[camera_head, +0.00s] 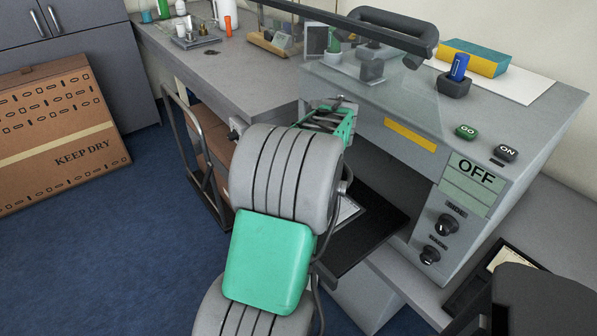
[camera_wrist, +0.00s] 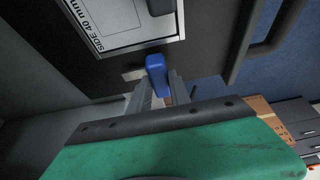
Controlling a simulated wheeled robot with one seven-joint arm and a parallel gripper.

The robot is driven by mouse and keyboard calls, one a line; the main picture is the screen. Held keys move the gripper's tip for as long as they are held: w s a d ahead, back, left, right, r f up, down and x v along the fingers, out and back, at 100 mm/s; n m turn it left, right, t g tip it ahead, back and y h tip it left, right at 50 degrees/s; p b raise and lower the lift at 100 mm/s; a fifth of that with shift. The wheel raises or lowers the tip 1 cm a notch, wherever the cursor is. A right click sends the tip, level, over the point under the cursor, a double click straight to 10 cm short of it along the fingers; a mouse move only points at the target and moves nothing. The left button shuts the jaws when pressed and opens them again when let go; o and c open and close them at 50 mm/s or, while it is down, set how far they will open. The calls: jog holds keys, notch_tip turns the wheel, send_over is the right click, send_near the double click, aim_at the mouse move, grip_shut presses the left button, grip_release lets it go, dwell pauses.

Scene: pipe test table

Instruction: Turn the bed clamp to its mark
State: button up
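The bed clamp appears as a blue lever (camera_wrist: 156,72) in the wrist view, at the edge of a dark bed (camera_wrist: 205,58) beside a white label plate. My gripper (camera_wrist: 161,84) has its two grey fingers apart, one on each side of the blue lever. Its lower end lies between them. I cannot tell whether the fingers press on it. A short pale strip (camera_wrist: 134,75) lies left of the lever; I cannot tell whether it is the mark. In the head view my arm hides the gripper and clamp, and part of the dark bed (camera_head: 372,232) shows.
The grey machine (camera_head: 385,165) has a sign reading OFF (camera_head: 474,177), two knobs, and GO and ON buttons. A clear guard (camera_head: 395,85) with a dark handle rises above it. A box marked KEEP DRY (camera_head: 65,135) stands on the blue floor at left.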

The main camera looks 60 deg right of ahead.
jog(key=o, duration=0.5)
jog(key=shift+s+r, duration=0.15)
jog(key=shift+r, duration=0.1)
jog(key=v, duration=0.5)
jog(key=shift+s+a+f, duration=0.25)
jog(key=shift+s, duration=0.15)
jog(key=s+a, duration=0.1)
jog(key=s, duration=0.2)
jog(key=s+a, duration=0.2)
jog(key=s, duration=0.1)
jog(key=s+a, duration=0.2)
jog(key=s, duration=0.1)
jog(key=shift+s, duration=0.4)
jog(key=shift+w, duration=0.1)
